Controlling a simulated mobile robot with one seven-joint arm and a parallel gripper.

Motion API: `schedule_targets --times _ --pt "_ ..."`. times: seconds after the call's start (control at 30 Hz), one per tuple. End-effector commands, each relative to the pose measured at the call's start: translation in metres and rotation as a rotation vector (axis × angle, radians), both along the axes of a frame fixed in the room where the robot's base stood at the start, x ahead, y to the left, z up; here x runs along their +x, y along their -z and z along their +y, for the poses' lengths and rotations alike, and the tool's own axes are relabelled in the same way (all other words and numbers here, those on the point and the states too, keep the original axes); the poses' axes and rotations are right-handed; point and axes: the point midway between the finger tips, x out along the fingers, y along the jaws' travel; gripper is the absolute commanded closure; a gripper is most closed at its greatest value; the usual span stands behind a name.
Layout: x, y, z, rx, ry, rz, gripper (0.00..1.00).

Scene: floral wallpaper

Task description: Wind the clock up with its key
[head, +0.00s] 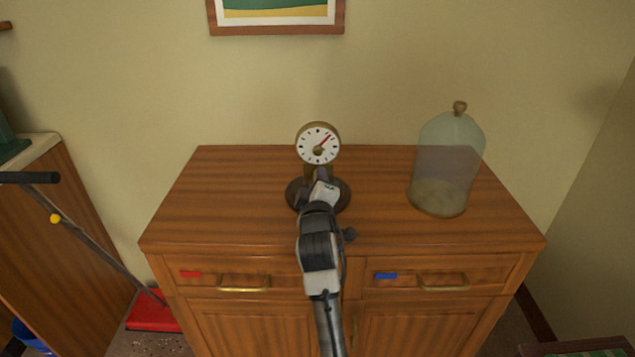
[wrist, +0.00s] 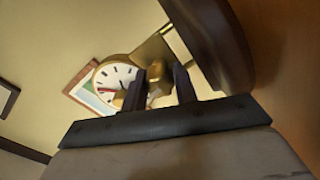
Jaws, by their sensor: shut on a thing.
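The clock (head: 306,134) is a round white dial in a brass case, with a red hand, on a post with a dark round base (head: 341,201). It stands on the cabinet top. A brass piece (head: 318,150) shows at the dial's middle. The dial also shows in the wrist view (wrist: 112,74). My gripper (head: 322,180) is in front of the post, just below the dial. In the wrist view, my fingers (wrist: 158,90) are shut on a brass piece (wrist: 155,71), which seems to be the key. My fingers hide much of it, and I cannot tell whether it sits in the clock.
A glass dome with a brass knob (head: 447,165) stands right of the clock on the wooden cabinet (head: 235,195). Two drawers below have brass handles, a red tag (head: 190,274) and a blue tag (head: 386,276). The cabinet top left of the clock is clear.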

Motion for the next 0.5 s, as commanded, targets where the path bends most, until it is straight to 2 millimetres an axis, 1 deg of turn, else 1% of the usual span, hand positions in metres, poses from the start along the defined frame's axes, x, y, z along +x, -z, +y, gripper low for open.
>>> schedule_targets --times 0.27,0.3,0.43,0.5 --pt "0.0000 0.0008 -0.0016 0.000 0.004 0.002 0.94" --pt "0.0000 0.0008 -0.0016 0.000 0.004 0.002 0.67" --pt "0.0000 0.0007 -0.0011 0.000 0.003 0.001 0.50" --pt "0.0000 0.0007 -0.0009 0.000 0.001 0.002 0.49"
